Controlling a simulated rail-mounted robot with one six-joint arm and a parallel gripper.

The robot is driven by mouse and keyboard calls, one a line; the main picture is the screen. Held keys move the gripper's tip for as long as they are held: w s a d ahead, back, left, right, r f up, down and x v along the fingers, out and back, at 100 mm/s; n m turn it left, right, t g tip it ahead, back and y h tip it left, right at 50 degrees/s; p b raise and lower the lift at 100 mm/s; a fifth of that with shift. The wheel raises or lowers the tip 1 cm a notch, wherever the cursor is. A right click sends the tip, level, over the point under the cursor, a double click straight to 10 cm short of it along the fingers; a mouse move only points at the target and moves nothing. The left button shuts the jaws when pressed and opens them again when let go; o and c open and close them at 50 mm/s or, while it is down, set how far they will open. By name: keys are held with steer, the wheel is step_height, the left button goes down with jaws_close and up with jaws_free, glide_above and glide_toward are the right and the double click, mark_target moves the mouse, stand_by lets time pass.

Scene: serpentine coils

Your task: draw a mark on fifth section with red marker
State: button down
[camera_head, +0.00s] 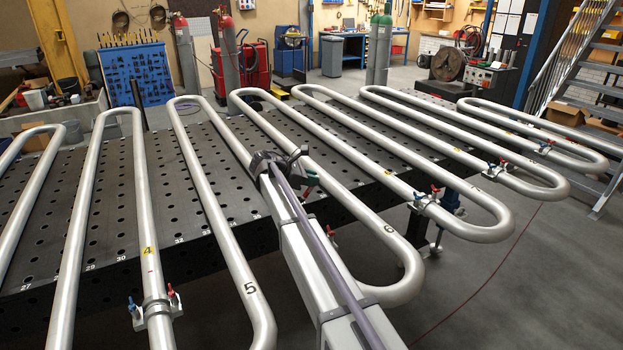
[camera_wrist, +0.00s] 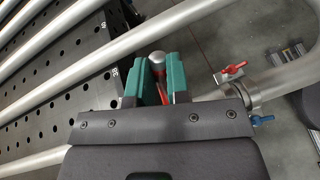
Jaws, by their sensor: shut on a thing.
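The silver serpentine coil lies on the perforated table. Its fifth section (camera_head: 222,225) carries a black "5" near its front bend. My gripper (camera_head: 308,183) is at the end of my arm, above the coil between the "5" and "6" labels and partly hidden by the wrist. In the wrist view, the green fingers of my gripper (camera_wrist: 155,82) are shut on the marker (camera_wrist: 157,62), which shows a silver body and a red part. A silver pipe passes just beyond the marker. I cannot tell whether the marker tip touches it.
Pipe clamps with red and blue handles stand on the fourth section (camera_head: 157,310) and farther right (camera_head: 427,198); one shows in the wrist view (camera_wrist: 240,85). The sixth section (camera_head: 365,212) runs beside my arm. A small red mark (camera_head: 151,271) seems to sit below the yellow "4" label.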

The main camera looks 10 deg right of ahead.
steer(key=shift+a+f, duration=0.2)
steer(key=shift+f, duration=0.1)
step_height(320, 180, down, 5)
steer(key=b, duration=0.5)
steer(key=shift+d+f+b, duration=0.1)
steer(key=shift+b, duration=0.25)
steer(key=shift+f+b, duration=0.5)
steer(key=shift+f, duration=0.05)
stand_by(0.4)
steer(key=shift+s+a, duration=0.15)
steer(key=shift+a, duration=0.2)
stand_by(0.5)
step_height(320, 180, up, 6)
steer(key=p, duration=0.6)
stand_by(0.3)
